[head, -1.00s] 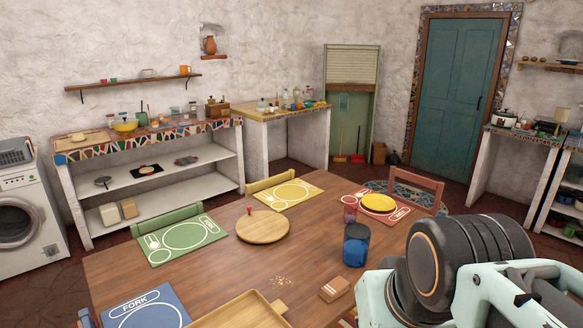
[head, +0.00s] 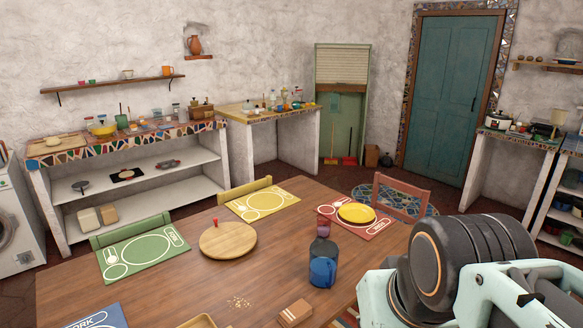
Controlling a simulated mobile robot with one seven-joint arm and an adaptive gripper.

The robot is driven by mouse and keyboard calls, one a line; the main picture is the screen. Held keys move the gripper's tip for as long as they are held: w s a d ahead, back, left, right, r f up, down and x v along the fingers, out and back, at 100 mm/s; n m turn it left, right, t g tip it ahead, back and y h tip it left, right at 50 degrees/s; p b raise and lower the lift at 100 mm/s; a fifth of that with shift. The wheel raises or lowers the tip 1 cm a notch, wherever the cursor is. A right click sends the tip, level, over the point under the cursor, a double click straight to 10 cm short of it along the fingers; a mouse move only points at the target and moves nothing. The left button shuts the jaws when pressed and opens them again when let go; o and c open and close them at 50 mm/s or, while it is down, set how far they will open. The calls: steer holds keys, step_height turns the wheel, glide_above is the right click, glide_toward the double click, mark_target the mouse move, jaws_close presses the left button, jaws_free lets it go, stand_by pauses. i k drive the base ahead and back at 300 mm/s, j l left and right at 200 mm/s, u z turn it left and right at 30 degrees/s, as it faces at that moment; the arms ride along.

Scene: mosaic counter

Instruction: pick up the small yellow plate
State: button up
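The small yellow plate (head: 356,213) lies on the red placemat (head: 382,228) near the far right corner of the wooden table. It looks round, shallow and empty. A pale green and black part of my own arm fills the lower right of the head view. My gripper's fingers do not show, so nothing can be told of what they hold. The plate is in full view and nothing touches it from above.
A round wooden board (head: 228,240) lies further left. A small box (head: 294,313) sits at the front. A red chair (head: 400,197) stands behind the plate's corner.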

mark_target(352, 213)
steer(key=i+l, duration=0.3)
steer(key=l, duration=0.15)
steer(key=i+l, duration=0.25)
steer(key=l, duration=0.15)
steer(key=i+l, duration=0.3)
steer(key=l, duration=0.15)
steer(key=i+l, duration=0.25)
steer(key=l, duration=0.2)
steer(key=i+l, duration=0.3)
steer(key=l, duration=0.15)
